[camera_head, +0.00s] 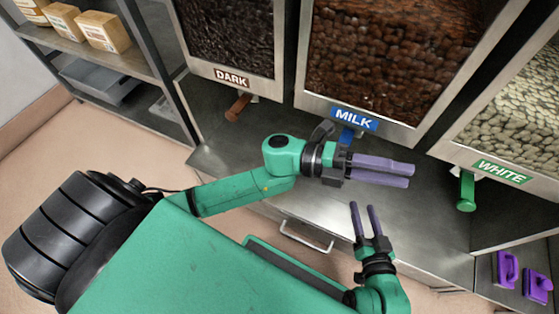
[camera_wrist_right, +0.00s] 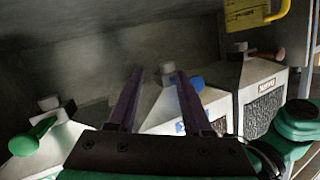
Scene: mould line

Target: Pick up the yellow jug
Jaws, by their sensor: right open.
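A yellow object with a handle-like bar (camera_wrist_right: 246,13), which looks like the yellow jug, shows in the right wrist view at the top right, partly cut off by the frame edge. No yellow jug shows in the head view. My right gripper (camera_head: 362,204) is open and empty, low over the front of the steel counter; its fingers also show in the right wrist view (camera_wrist_right: 157,75), well apart from the yellow object. My left gripper (camera_head: 411,176) is over the counter below the MILK bin, with nothing visible in it; its finger gap is unclear from this angle.
Bins labelled DARK (camera_head: 231,78), MILK (camera_head: 353,119) and WHITE (camera_head: 501,171) stand over the steel counter (camera_head: 420,225). The green tap (camera_head: 466,192) juts out at right. Shelves with boxes (camera_head: 103,31) are at left. Purple tools (camera_head: 508,268) lie at lower right.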

